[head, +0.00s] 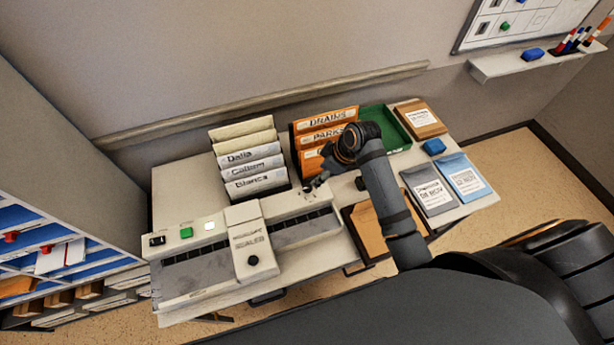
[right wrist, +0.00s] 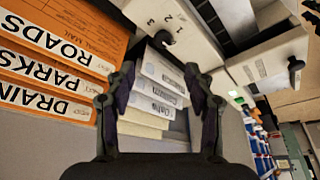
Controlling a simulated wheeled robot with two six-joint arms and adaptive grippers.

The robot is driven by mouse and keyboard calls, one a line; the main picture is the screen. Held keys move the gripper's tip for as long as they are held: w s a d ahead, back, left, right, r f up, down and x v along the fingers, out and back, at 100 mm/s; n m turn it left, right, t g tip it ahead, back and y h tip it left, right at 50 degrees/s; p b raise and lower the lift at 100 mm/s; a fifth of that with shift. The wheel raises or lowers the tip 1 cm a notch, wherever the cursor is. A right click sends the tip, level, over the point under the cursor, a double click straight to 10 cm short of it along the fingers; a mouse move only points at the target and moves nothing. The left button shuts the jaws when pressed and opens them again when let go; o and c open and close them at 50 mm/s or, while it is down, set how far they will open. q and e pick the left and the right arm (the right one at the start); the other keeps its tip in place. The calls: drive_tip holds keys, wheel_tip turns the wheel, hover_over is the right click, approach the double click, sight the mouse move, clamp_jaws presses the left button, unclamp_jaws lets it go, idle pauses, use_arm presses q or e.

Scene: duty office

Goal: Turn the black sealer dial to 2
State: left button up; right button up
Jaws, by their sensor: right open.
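The cream sealer (head: 188,272) lies along the front left of the desk, with a raised middle block and a black knob (head: 253,260) on it. In the right wrist view, the black dial (right wrist: 165,38) sits on a cream face beside the numbers 1, 2 and 3; which one it points to is too small to tell. My right gripper (head: 316,184) is above the sealer's far right end, and the dial is hard to make out there in the head view. In the right wrist view, its fingers (right wrist: 160,76) are apart and empty, with the dial beyond them. My left gripper is out of view.
White files (head: 250,165) and orange files (head: 325,115) stand behind the sealer, close to my right gripper. A green tray (head: 390,125), envelopes (head: 465,177) and a brown folder (head: 368,232) lie to the right. A pigeonhole shelf (head: 60,250) stands at the left.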

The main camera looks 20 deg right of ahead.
sight(308, 188)
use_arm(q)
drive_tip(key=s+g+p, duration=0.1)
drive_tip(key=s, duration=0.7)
use_arm(e)
drive_tip(key=x, duration=0.7)
drive_tip(key=shift+s+a+f+p, duration=0.2)
drive_tip(key=shift+p, duration=0.1)
drive_tip(key=shift+x, duration=1.1)
drive_tip(key=shift+f, duration=0.15)
drive_tip(key=shift+s, duration=0.1)
drive_tip(key=shift+c, duration=2.4)
drive_tip(key=c, duration=0.5)
clamp_jaws()
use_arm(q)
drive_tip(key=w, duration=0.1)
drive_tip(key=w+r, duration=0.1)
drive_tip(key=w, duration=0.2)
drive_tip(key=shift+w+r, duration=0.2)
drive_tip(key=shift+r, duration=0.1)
